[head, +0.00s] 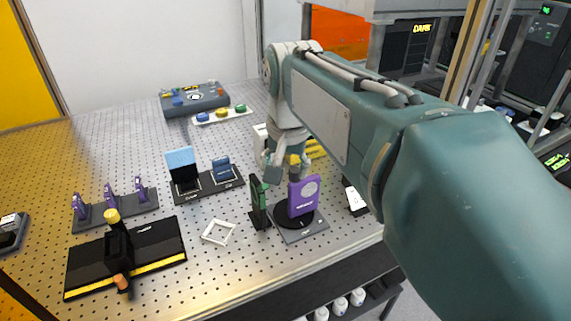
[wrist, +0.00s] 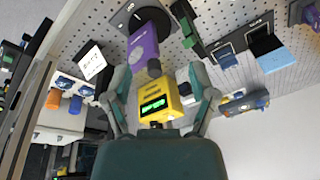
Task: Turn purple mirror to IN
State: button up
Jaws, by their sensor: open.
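The purple mirror (head: 304,196) is an upright purple plate with a pale round spot, standing on a black round turntable (head: 291,219) on a grey base. In the wrist view the purple mirror (wrist: 143,48) lies ahead of the fingers, left of centre. The base's markings are too small to read. My gripper (head: 285,170) is open and empty, above and slightly left of the mirror's top in the head view. In the wrist view my gripper (wrist: 160,75) has its fingers spread wide. I cannot tell whether a finger touches the mirror.
A black and green upright plate (head: 259,200) stands close left of the mirror. A yellow unit with a green display (wrist: 156,105) shows between my fingers. A white square frame (head: 218,232), blue-topped holders (head: 182,165) and a black-yellow stage (head: 150,245) stand left.

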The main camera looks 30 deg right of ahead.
aim_at(294, 169)
jog(key=w+d+r+m+g, duration=0.1)
jog(key=w+d+m+g, duration=0.1)
jog(key=w+d+m, duration=0.6)
jog(key=f, duration=0.3)
jog(key=f+n, duration=0.1)
jog(key=f, duration=0.3)
jog(key=w+a+f+n, duration=0.1)
jog(key=f, duration=0.2)
jog(key=shift+a+f, duration=0.1)
jog(key=shift+f, duration=0.25)
grip_shut()
